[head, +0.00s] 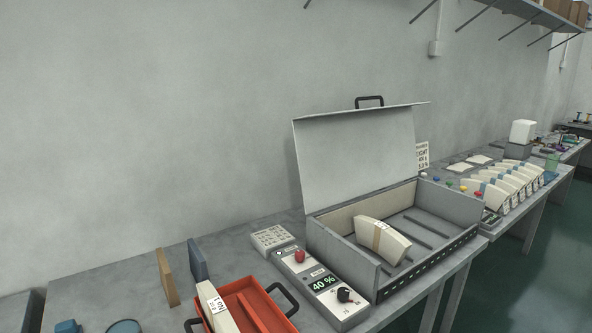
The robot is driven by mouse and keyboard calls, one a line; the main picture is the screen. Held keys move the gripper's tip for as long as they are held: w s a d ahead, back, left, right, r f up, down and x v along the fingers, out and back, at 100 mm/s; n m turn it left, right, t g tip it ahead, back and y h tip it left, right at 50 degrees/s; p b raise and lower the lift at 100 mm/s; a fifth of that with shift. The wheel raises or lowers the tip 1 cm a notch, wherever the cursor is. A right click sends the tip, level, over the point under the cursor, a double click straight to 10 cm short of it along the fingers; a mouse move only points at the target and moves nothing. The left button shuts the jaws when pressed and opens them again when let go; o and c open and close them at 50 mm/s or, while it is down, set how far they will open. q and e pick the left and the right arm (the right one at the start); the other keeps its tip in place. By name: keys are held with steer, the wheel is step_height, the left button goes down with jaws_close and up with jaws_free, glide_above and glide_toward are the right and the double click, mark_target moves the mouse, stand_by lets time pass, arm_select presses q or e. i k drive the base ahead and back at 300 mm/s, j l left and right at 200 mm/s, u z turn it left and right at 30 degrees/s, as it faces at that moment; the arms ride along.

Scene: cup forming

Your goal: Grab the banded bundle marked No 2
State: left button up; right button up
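A cream curved bundle with a tan band (396,243) lies in the open grey case (446,250), resting on its dark rails. It has a small white label, too small to read. Another cream bundle (213,313) stands in the red tray (272,309) at the bottom of the view; its white label seems to read No 1. More cream bundles with blue bands (497,192) stand in a row on the table at the right, and I cannot read their labels. Neither of my grippers is in view.
The case lid (355,155) stands open against the wall side. A control box (320,287) with a red button, black knob and 40 % display sits left of the case. A tan block (167,277) and a blue-grey block (198,260) stand behind the red tray.

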mark_target(377, 236)
steer(key=u, duration=0.45)
steer(key=i+l+u, duration=0.1)
steer(key=l+u, duration=0.35)
steer(key=l, duration=0.15)
steer(key=l+u, duration=0.45)
steer(key=l, duration=0.1)
